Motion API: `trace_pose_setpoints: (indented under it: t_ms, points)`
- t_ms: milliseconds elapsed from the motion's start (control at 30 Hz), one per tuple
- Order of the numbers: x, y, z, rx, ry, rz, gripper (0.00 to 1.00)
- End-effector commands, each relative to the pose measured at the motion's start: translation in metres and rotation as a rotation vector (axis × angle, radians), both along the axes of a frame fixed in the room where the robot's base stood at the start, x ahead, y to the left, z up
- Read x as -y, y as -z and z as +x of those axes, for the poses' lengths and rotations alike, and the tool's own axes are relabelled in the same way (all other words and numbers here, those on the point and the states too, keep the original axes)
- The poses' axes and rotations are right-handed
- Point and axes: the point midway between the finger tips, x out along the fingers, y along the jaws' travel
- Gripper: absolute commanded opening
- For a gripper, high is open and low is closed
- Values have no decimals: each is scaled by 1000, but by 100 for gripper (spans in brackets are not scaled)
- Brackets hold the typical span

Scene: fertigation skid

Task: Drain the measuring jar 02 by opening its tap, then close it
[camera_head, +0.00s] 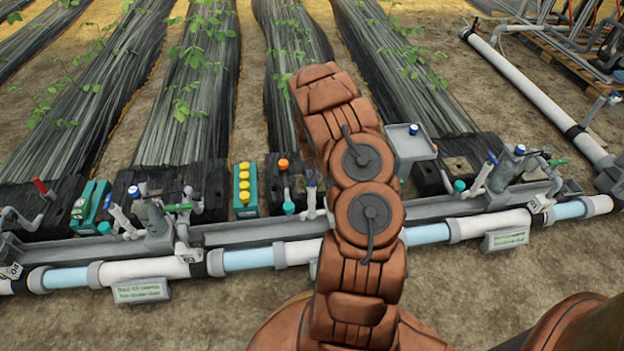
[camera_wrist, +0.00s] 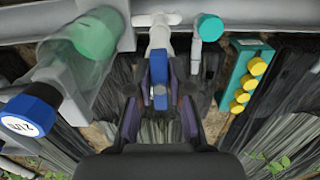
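In the wrist view a clear jar (camera_wrist: 75,70) with a greenish part lies at the left. Its dark blue cap (camera_wrist: 32,112) bears a white label, too small to read surely. Beside it is a white tap (camera_wrist: 161,35) with a blue handle (camera_wrist: 160,72). My gripper (camera_wrist: 160,105) has its two dark fingers apart, one on each side of the blue handle. I see gaps between the fingers and the handle. In the head view the tap (camera_head: 311,203) shows just left of my arm.
A teal box with yellow caps (camera_head: 244,190) stands left of the tap, also in the wrist view (camera_wrist: 247,82). A teal-capped pipe (camera_head: 289,207) is close by. Other jars stand at the left (camera_head: 153,217) and right (camera_head: 503,175). A white-blue pipe (camera_head: 250,259) runs along the front.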

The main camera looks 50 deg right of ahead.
Motion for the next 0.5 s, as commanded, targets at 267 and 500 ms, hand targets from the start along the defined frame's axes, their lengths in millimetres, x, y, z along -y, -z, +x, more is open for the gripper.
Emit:
trace_pose_setpoints:
  t_ms: [267, 500]
  points:
    - [0, 0, 0, 0, 0, 0, 0]
    - [0, 0, 0, -1, -4, 1, 0]
